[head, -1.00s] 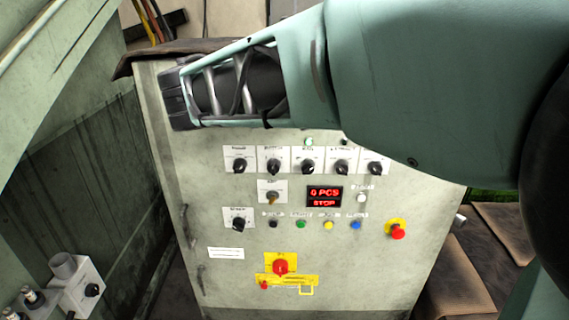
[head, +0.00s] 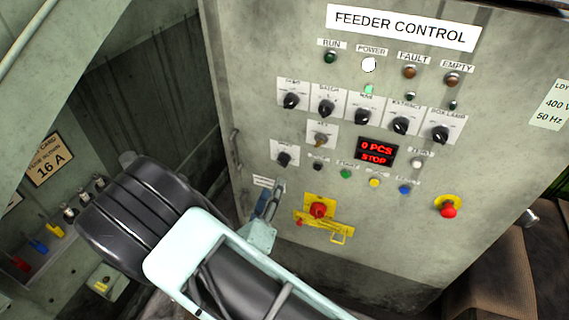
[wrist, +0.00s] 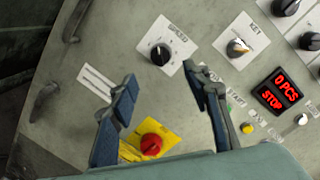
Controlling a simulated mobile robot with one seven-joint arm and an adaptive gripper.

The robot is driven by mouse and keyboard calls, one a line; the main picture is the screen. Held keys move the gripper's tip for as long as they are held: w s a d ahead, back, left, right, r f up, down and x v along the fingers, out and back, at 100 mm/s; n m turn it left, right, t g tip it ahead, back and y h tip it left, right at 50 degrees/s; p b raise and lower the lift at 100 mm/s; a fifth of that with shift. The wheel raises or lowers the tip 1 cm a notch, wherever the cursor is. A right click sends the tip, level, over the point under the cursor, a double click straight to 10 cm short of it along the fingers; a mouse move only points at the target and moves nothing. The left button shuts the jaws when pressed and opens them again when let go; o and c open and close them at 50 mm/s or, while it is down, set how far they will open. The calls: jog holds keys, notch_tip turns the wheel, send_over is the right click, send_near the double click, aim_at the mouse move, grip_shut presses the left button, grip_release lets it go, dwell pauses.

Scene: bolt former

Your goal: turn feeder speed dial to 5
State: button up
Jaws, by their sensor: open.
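The feeder speed dial (wrist: 160,54) is a black knob on a white square plate labelled SPEED, with a pale pointer mark. Its setting is too small to read. In the head view the dial (head: 284,159) sits at the lower left of the knobs on the grey panel. My gripper (wrist: 160,74) is open and empty, its two blue-grey fingers spread. In the wrist view the dial lies just beyond and between the fingertips, apart from them. In the head view my gripper (head: 266,205) is below and left of the dial.
A red rotary switch (head: 318,210) on a yellow plate lies below the dial. A KEY switch (head: 320,139) is up and right of it. The display (head: 376,152) reads 0 PCS, STOP. A red emergency button (head: 448,207) is at the right. A panel handle (wrist: 45,102) is at the left.

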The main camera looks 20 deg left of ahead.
aim_at(282, 164)
jog(key=w, duration=1)
jog(key=shift+a+p, duration=0.2)
jog(key=shift+p, duration=0.1)
jog(key=c, duration=1.2)
jog(key=shift+o, duration=0.2)
